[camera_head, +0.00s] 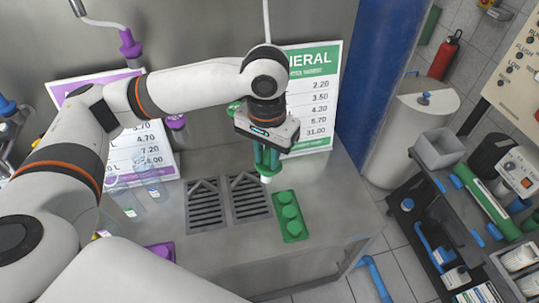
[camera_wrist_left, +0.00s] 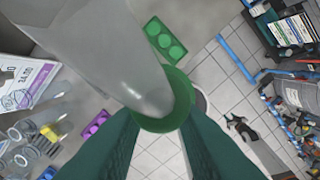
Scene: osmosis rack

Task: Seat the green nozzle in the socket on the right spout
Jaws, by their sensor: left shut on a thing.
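My left gripper (camera_head: 267,162) points down in front of the green sign, above the steel counter. In the left wrist view its two dark green fingers (camera_wrist_left: 158,130) are closed on the green nozzle, whose round rim (camera_wrist_left: 182,112) shows between the tips. A grey, rounded, translucent body (camera_wrist_left: 125,65) runs from the upper left into that rim; I cannot tell whether it is part of the nozzle or the spout. A white tip (camera_head: 266,180) shows below the fingers in the head view. A thin pale spout pipe (camera_head: 266,20) comes down behind my arm; its socket is hidden. My right gripper is not in view.
A green tray with round bumps (camera_head: 290,216) lies on the counter below, right of two drain grates (camera_head: 248,197). A purple nozzle (camera_head: 129,44) hangs at the upper left. Clear bottles (camera_head: 122,200) stand at the left. A blue column (camera_head: 385,75) rises at the right.

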